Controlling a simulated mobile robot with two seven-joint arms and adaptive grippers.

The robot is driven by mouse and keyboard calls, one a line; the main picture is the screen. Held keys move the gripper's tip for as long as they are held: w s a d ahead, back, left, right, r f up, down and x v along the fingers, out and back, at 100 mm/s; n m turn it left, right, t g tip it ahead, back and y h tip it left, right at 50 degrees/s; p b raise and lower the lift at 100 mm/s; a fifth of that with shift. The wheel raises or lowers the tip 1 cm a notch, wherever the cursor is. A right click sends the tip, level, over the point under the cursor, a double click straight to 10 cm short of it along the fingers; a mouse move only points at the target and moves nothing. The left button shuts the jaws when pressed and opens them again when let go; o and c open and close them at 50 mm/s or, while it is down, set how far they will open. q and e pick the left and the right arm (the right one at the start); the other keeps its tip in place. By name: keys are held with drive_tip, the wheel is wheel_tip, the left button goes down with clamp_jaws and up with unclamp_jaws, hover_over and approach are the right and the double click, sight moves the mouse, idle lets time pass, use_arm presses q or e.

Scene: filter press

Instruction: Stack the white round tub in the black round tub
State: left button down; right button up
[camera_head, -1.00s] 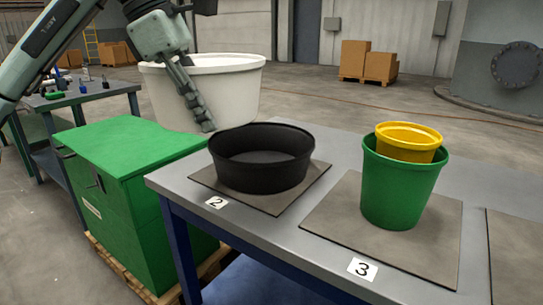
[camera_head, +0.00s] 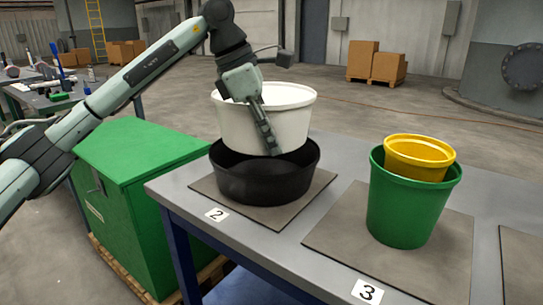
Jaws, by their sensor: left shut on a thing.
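The white round tub (camera_head: 292,117) is upright, with its lower part down behind the front rim of the black round tub (camera_head: 262,180). I cannot tell whether its base touches the black tub's floor. The black tub stands on the mat (camera_head: 315,186) marked 2. My left gripper (camera_head: 268,145) is shut on the white tub's near wall, one finger outside with its tip near the black tub's rim. The other finger is hidden inside the white tub. My right gripper is not in view.
On mat 3 (camera_head: 330,240) to the right, a yellow tub (camera_head: 420,158) sits inside a green bucket (camera_head: 405,210). A green box (camera_head: 140,200) stands left of the grey table (camera_head: 190,205). Another bench (camera_head: 60,98) with small items is at the back left.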

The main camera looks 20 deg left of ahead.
sight(267, 154)
use_arm(q)
drive_tip(key=shift+f, duration=1.85)
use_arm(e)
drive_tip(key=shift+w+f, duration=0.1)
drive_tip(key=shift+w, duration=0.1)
use_arm(q)
drive_tip(key=shift+f, duration=0.15)
drive_tip(key=shift+f, duration=0.2)
drive_tip(key=shift+f+b, duration=0.25)
drive_tip(key=shift+b, duration=0.05)
drive_tip(key=c, duration=1.5)
unclamp_jaws()
drive_tip(key=shift+c, duration=0.2)
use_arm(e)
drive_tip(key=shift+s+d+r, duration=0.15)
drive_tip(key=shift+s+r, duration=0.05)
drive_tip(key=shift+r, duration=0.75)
